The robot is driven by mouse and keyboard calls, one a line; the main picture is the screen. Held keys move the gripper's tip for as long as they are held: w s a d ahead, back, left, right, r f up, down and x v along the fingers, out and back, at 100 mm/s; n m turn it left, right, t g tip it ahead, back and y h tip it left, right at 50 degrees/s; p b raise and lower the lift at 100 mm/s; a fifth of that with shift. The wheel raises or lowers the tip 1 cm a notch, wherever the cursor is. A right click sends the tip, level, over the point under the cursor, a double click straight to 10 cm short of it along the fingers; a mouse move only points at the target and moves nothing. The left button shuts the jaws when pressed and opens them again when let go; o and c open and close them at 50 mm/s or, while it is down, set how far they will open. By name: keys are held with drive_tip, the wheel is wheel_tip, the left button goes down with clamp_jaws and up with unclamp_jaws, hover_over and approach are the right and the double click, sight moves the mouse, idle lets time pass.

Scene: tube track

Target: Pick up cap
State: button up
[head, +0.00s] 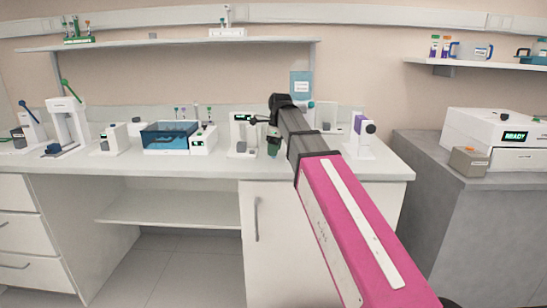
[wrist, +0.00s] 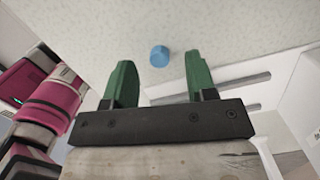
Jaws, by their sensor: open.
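The cap (wrist: 159,56) is a small blue cylinder lying on the pale speckled counter. In the wrist view it sits a little beyond and between my two green fingertips. My gripper (wrist: 158,75) is open and empty, with the fingers wide apart on either side of the cap's line and not touching it. In the head view my gripper (head: 273,142) is over the counter's front edge, mostly hidden behind my dark wrist. I cannot make out the cap in the head view.
A white device with a purple part (head: 360,135) stands right of my arm. A grey bench (head: 440,165) with a READY machine (head: 495,138) is at the right.

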drive_tip(key=shift+a+f, duration=0.15)
drive_tip(key=shift+f, duration=0.8)
drive_tip(key=c, duration=0.8)
drive_tip(key=shift+r, duration=0.1)
